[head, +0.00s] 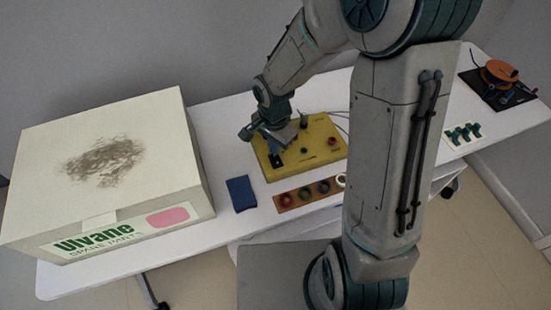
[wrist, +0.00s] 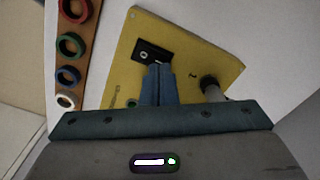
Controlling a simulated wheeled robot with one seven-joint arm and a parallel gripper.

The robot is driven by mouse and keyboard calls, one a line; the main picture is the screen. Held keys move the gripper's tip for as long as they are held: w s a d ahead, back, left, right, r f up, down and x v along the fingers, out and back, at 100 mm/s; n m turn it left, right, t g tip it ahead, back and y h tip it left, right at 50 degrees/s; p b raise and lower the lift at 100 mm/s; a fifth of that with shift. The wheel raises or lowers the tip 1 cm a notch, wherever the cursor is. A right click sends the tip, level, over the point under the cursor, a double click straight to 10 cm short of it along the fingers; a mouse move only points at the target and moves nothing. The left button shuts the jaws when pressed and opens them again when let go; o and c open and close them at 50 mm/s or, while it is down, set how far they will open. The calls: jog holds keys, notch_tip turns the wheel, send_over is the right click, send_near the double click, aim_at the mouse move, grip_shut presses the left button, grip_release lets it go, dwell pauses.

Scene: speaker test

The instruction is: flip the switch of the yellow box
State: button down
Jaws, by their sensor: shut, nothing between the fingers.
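The yellow box (head: 322,150) lies on the white table in the head view, partly hidden behind my gripper and arm. Its top also shows in the wrist view (wrist: 200,60). The switch (wrist: 153,52) sits on a black plate near one end of the box top; a small light part shows on it. In the head view the black plate (head: 277,160) is just in front of my gripper. My gripper (wrist: 160,68) is shut and empty, its blue-grey fingertips at the edge of the switch plate. I cannot tell whether they touch it. The switch's position is unclear.
A strip with coloured rings (head: 292,200) lies in front of the box, beside a dark blue block (head: 241,193). A large carton (head: 105,150) fills the table's left. A black knob (wrist: 209,83) rises near my fingers. Teal parts (head: 462,133) lie to the right.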

jog(key=shift+f+b, duration=0.9)
dwell(0.6)
jog(key=shift+r, duration=0.1)
jog(key=shift+r+p, duration=2.4)
jog(key=shift+r, duration=1.1)
jog(key=s+d+r+n+t, duration=0.3)
jog(key=s+d+r+n, duration=0.5)
jog(key=s+d+r, duration=0.3)
notch_tip(320, 180, up, 4)
jog(key=shift+s+d+r+n, duration=0.2)
jog(key=shift+s+d+n, duration=0.2)
jog(key=shift+s, duration=0.3)
